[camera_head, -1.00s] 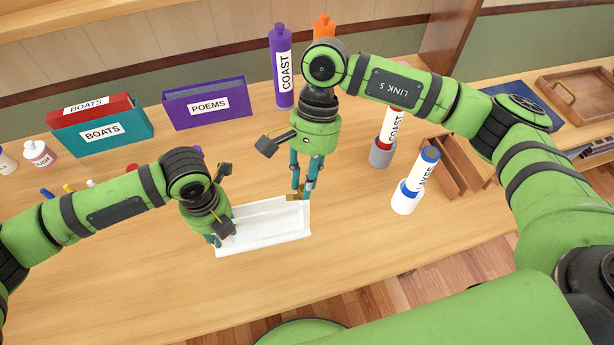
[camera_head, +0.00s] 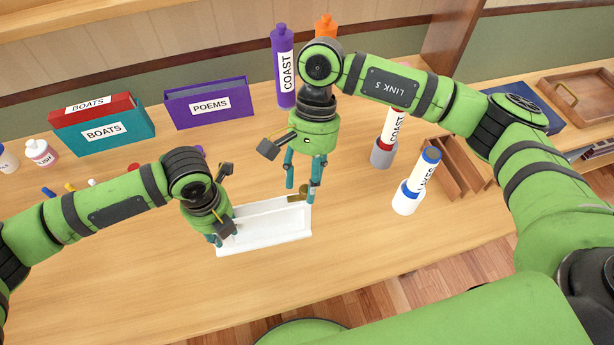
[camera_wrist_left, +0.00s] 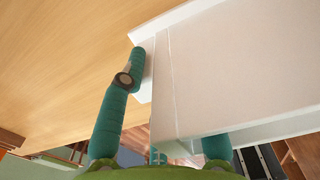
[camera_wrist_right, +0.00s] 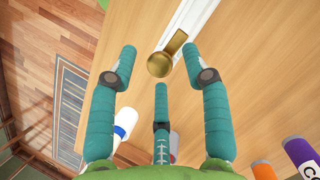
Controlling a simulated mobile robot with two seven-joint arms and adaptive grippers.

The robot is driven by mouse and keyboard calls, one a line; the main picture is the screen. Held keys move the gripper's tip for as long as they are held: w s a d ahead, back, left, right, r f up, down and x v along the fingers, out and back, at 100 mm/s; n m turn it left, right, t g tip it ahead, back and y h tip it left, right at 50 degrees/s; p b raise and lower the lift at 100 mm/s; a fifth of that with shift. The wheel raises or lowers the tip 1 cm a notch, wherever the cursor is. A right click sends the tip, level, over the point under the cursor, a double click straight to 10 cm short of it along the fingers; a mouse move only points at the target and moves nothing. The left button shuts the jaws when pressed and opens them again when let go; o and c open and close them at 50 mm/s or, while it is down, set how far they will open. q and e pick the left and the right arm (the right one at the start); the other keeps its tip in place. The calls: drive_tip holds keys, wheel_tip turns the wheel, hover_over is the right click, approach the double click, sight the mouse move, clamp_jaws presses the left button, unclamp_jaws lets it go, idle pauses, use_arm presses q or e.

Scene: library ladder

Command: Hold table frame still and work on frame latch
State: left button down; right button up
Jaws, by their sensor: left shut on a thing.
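The white table frame (camera_head: 268,236) lies on the wooden table in the head view, and its pale panel fills much of the left wrist view (camera_wrist_left: 240,70). My left gripper (camera_head: 222,238) is shut on the frame's left end, with fingers on either side of its edge. The brass frame latch (camera_head: 298,193) sits at the frame's far right end; its round knob shows in the right wrist view (camera_wrist_right: 160,64). My right gripper (camera_head: 302,190) is open above the latch, its teal fingers spread around it and apart from it.
Blue and purple boxes (camera_head: 207,103) and a tall purple COAST bottle (camera_head: 282,70) stand at the back. The table in front of the frame is clear.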

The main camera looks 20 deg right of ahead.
drive_tip(key=v, duration=1.2)
use_arm(q)
drive_tip(key=c, duration=0.8)
unclamp_jaws()
